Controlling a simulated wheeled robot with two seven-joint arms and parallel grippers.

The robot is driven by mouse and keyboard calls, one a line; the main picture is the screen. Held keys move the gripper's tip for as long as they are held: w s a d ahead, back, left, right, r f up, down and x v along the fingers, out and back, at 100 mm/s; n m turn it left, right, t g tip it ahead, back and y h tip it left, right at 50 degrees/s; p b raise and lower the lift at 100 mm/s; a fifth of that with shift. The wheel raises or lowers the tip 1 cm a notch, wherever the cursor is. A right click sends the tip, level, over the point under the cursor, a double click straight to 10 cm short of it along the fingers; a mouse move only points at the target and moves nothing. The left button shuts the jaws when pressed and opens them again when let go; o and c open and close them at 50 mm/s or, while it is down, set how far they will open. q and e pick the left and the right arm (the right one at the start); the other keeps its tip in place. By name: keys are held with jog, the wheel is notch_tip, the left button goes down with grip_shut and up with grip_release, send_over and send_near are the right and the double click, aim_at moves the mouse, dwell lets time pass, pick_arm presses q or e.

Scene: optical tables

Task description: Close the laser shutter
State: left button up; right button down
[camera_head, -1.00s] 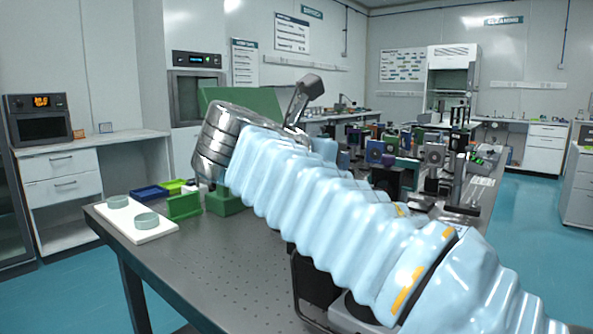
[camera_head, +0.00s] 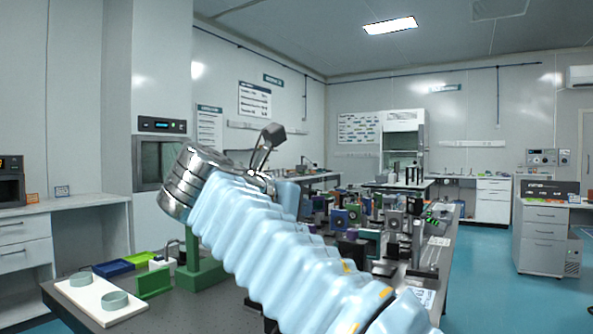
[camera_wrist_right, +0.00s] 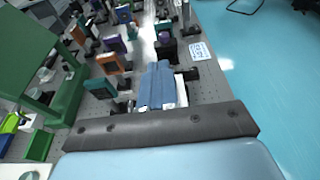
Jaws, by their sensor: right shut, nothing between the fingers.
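My right arm, in a pale blue ribbed sleeve, crosses the head view from the lower right to a silver wrist joint, above the optical table (camera_head: 205,310). In the head view its gripper is mostly hidden behind the sleeve. In the wrist view my right gripper (camera_wrist_right: 160,65) shows as blue fingers, shut together and empty, over the table with its optical parts. I cannot make out for sure which of the small mounted parts (camera_head: 394,225) is the laser shutter. My left gripper is not in view.
A white board with round dishes (camera_head: 100,302) and small green and blue trays (camera_head: 113,267) stand at the table's left end. A tall green stand (camera_head: 200,275) is close to my wrist. Several optical mounts crowd the table's right part. Floor (camera_head: 500,265) is clear at the right.

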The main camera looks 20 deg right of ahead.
jog(key=r, duration=0.1)
jog(key=a+r, duration=0.1)
jog(key=r, duration=0.1)
jog(key=s+r, duration=0.1)
jog(key=r, duration=0.1)
jog(key=shift+a+r, duration=0.2)
jog(key=shift+a, duration=0.05)
dwell(0.3)
